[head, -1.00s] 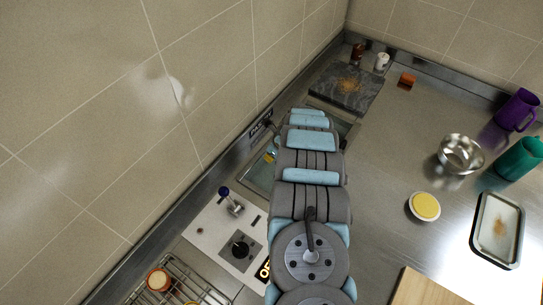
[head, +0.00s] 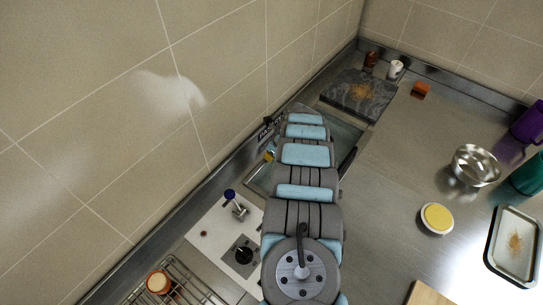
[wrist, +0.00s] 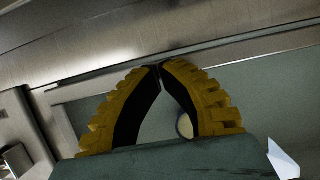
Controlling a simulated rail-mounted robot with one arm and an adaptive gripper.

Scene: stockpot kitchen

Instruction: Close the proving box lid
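The proving box (head: 259,180) is set into the steel counter by the tiled wall, and my arm covers much of it in the head view. A glassy, metal-edged panel that looks like its lid (head: 346,136) shows to the right of my arm; how far it stands open I cannot tell. In the wrist view, my gripper (wrist: 159,68) has its yellow, black-lined fingers meeting at the tips, close to a long metal edge (wrist: 100,82). Nothing clear is held between them. A pale round thing (wrist: 185,125) shows behind the fingers.
A dark stone slab (head: 358,94) lies beyond the box, with two small shakers behind. A metal bowl (head: 476,165), a yellow-topped round dish (head: 437,218) and a tray (head: 514,248) stand at right. A wire rack (head: 185,288) is near left.

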